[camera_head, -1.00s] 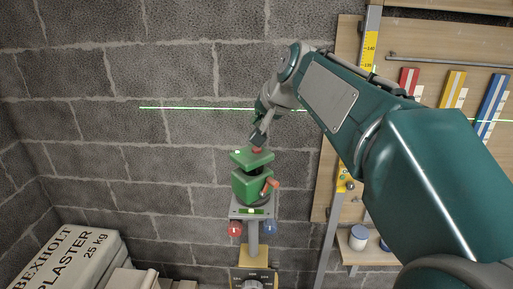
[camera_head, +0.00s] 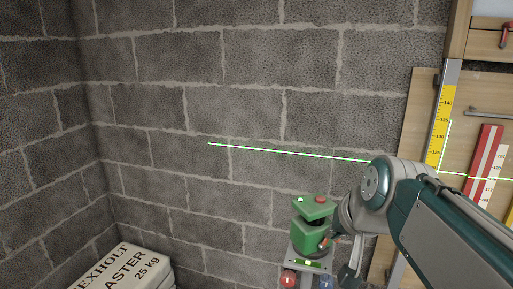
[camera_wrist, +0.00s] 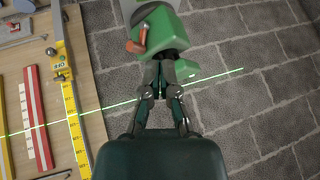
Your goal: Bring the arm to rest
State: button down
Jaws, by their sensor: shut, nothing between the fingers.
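My arm reaches in from the lower right in the head view, its wrist bent beside the green laser level (camera_head: 310,236). My gripper (camera_wrist: 164,75) is shut and empty in the wrist view, its fingers together. There the green laser level (camera_wrist: 160,30) shows just beyond the fingertips, with an orange knob on its side. Whether the fingers touch it I cannot tell. In the head view the level stands upright on its mount, with a red button on top. My fingertips are hard to make out there.
A green laser line (camera_head: 290,151) crosses the block wall. A plaster bag (camera_head: 125,270) lies at lower left. At right are a yellow measuring staff (camera_head: 438,130) and a wooden board (camera_head: 425,90) with a red-and-white strip (camera_head: 483,165). The wall area left of the level is clear.

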jog(key=s+f+n+g+h, duration=0.1)
jog(key=s+f+n, duration=0.2)
jog(key=s+f, duration=0.8)
jog(key=s, duration=0.3)
jog(key=shift+d+f, duration=0.4)
jog(key=shift+w, duration=0.1)
